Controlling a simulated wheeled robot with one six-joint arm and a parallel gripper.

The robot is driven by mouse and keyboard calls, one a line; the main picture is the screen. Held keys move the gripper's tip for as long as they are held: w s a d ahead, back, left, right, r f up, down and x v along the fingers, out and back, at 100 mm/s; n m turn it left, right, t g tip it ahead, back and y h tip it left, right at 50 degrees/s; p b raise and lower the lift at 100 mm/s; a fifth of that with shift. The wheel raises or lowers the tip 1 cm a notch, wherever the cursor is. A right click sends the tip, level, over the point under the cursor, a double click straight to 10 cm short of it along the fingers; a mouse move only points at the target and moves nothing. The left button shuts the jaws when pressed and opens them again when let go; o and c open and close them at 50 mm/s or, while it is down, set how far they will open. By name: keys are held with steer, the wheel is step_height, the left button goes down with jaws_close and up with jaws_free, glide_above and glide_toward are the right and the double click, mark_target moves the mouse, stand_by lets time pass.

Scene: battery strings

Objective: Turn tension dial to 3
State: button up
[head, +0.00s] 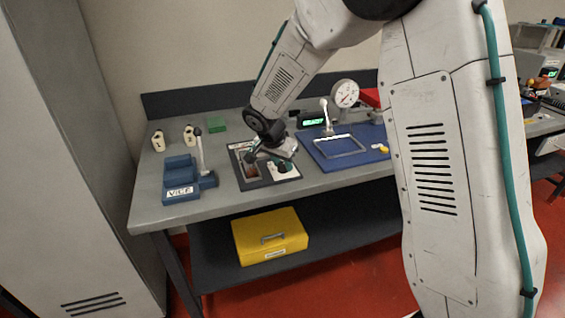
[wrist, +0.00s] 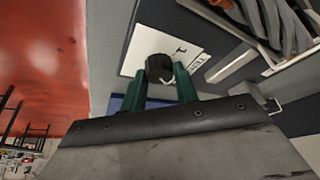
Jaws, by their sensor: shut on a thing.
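The tension dial (wrist: 159,67) is a round black knob with a white mark on its edge. It stands on a white plate (wrist: 150,42) with a printed "1" and a partly hidden label in the wrist view. My gripper (wrist: 161,84) has its two green fingers on either side of the knob, shut on it. In the head view the white plate (head: 284,176) is at the right of a dark-framed panel (head: 262,184) on the bench, under my gripper. The other numbers and the dial's exact setting cannot be read.
A blue vice (head: 180,182) stands left of the panel. A blue mat (head: 350,158) with a metal frame lies to its right. A yellow box (head: 270,236) sits on the lower shelf.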

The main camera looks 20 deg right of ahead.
steer(key=shift+w+a+m+g+h, duration=0.15)
steer(key=shift+m+g, duration=0.25)
steer(key=shift+m, duration=0.7)
steer(key=shift+s+d+m+g+h, duration=0.15)
steer(key=shift+m+g, duration=0.25)
steer(key=shift+m, duration=0.7)
steer(key=shift+w+a, duration=0.1)
steer(key=o, duration=1)
steer(key=v, duration=0.7)
steer(key=shift+a+r, duration=0.2)
steer(key=shift+r, duration=0.15)
